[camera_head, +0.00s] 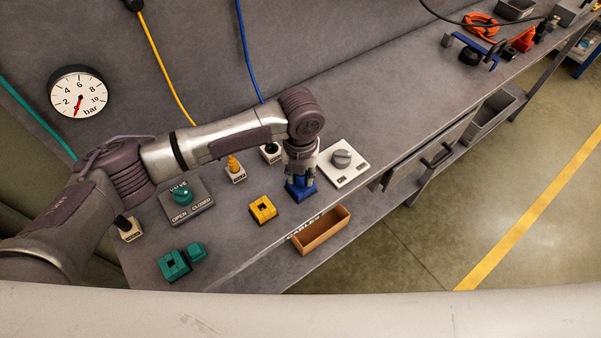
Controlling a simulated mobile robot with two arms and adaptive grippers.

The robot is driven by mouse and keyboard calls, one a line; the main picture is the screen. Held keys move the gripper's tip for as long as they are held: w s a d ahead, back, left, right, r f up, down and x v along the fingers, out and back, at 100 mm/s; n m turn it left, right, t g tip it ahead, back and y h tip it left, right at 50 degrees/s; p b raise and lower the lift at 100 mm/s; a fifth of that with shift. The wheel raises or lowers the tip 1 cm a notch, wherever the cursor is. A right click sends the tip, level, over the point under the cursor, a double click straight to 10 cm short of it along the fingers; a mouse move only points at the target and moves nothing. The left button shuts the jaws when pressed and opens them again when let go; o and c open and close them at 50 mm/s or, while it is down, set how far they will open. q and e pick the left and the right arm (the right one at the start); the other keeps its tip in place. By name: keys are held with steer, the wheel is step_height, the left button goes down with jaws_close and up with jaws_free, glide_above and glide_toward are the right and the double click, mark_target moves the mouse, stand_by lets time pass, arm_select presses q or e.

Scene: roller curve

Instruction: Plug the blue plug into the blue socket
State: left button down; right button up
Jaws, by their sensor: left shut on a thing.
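My left gripper (299,174) reaches in over the bench and points down, shut on a blue piece (300,190) at its fingertips. The blue shape under the fingers is low over the bench, between the yellow block and the white knob panel. The fingers cover much of it, so I cannot tell the blue plug from the blue socket there, or whether one is inside the other. A blue cable (247,55) runs down the back wall and passes behind my arm. My right gripper is not in view.
A yellow block (262,209) with a square hole lies left of the gripper, and an open brown box (321,232) in front. A knob panel (343,164) stands close right. Green blocks (174,266) and a valve panel (186,202) are left.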

arm_select(q)
steer(key=shift+f, duration=0.25)
steer(key=c, duration=0.7)
jaws_free()
steer(key=shift+c, duration=0.2)
steer(key=shift+r, duration=0.1)
step_height(320, 180, up, 12)
steer(key=shift+f, duration=0.1)
